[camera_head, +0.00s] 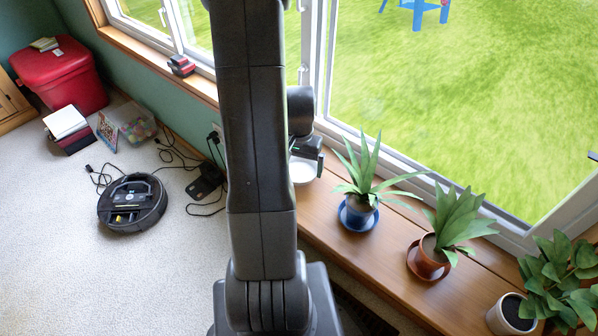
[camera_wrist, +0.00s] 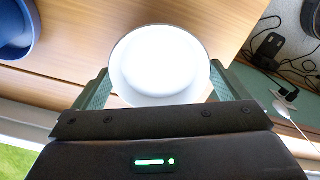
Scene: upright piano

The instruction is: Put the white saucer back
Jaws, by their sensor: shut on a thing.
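The white saucer (camera_wrist: 158,62) is between the two fingers of my gripper (camera_wrist: 160,90) in the wrist view. The fingers are shut on it from both sides, and its round face shows to the camera. In the head view the saucer (camera_head: 303,171) shows partly beside my arm, over the left end of the wooden window bench. My gripper (camera_head: 305,160) is partly hidden there behind my arm. I cannot tell whether the saucer touches the bench or is held a little above it.
A plant in a blue pot (camera_head: 357,213), one in a terracotta pot (camera_head: 428,262) and one in a white pot (camera_head: 507,316) stand along the wooden bench (camera_head: 330,235). A robot vacuum (camera_head: 132,202), cables and a red bin (camera_head: 62,78) are on the carpet at left.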

